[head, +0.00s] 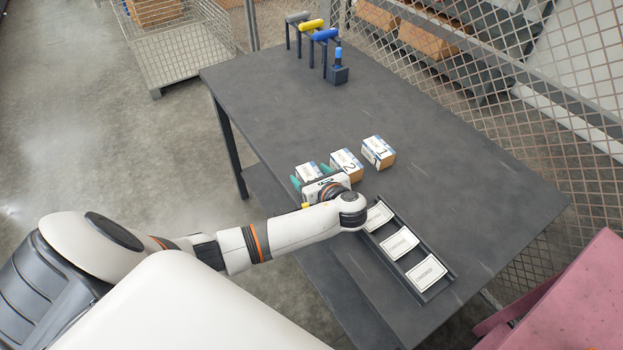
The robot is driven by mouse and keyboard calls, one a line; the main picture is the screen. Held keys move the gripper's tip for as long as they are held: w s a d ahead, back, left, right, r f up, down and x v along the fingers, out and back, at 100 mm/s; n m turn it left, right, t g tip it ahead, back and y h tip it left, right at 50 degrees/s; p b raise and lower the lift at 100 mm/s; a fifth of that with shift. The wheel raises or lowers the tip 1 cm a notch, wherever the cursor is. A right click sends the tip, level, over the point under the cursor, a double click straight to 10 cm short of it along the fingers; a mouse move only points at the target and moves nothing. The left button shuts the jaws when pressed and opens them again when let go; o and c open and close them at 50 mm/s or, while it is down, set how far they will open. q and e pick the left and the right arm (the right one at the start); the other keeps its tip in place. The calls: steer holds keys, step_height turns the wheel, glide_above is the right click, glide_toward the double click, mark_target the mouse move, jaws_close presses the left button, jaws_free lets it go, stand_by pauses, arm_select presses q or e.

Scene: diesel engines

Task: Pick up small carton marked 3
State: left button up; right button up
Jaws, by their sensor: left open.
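Three small white-and-brown cartons stand in a row on the dark grey table (460,190). The carton marked 1 (379,153) is at the right and the carton marked 2 (348,165) is in the middle. The third carton (308,171) is at the left end, partly hidden by my left gripper, and I cannot read its number. My left gripper (310,176) is open, its teal fingertips on either side of this third carton's near part. I cannot tell whether they touch it. The right finger is close to carton 2. My right gripper is not in view.
A black tray (412,259) with three white cards lies near the table's front edge, beside my left wrist. Mesh fencing (540,110) runs along the right.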

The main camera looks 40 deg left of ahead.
arm_select(q)
steer(key=c, duration=1.2)
steer(key=shift+o, duration=0.2)
